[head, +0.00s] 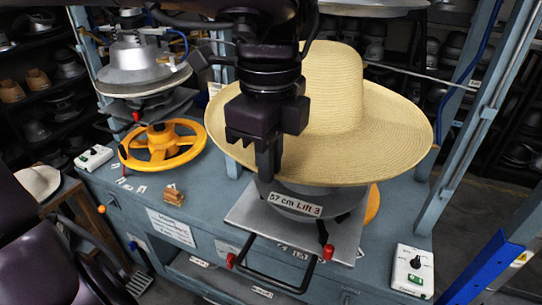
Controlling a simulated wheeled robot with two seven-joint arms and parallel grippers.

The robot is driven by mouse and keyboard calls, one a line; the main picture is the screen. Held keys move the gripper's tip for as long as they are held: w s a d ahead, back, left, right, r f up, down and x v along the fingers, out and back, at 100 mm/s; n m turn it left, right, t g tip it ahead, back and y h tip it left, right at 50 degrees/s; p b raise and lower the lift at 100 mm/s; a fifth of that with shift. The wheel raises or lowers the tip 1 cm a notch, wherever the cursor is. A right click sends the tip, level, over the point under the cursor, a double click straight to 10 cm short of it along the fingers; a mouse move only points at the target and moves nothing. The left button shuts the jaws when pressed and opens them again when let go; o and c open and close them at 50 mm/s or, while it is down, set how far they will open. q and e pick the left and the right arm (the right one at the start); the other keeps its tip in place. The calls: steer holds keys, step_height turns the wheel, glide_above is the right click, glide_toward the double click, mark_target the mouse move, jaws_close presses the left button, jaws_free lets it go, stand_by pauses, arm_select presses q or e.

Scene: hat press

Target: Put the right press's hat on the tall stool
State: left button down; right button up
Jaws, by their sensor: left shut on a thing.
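The straw hat (380,125) is a wide-brimmed, pale yellow hat at the right press. It sits over the grey press block (310,200), which has a label reading "57 cm Lift 3". My left gripper (268,165) comes down at the front left of the hat and is shut on its brim. The gripper's body hides part of the crown and brim. At the left edge a wooden stool (62,197) is partly in view, with a pale hat (38,181) on it. I cannot tell whether it is the tall stool. My right gripper is not in view.
The left press has a grey metal dome (143,65) and a yellow handwheel (160,145). Blue-grey posts (470,120) flank the right press. A black handle (275,275) with red ends projects in front. A control box (413,270) sits at the right. Shelves of hat blocks stand behind.

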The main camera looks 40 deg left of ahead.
arm_select(q)
steer(key=s+d+b, duration=0.2)
steer(key=s, duration=0.6)
steer(key=shift+s, duration=0.35)
steer(key=s+d+b, duration=0.2)
steer(key=s, duration=0.6)
steer(key=shift+s, duration=0.4)
stand_by(0.3)
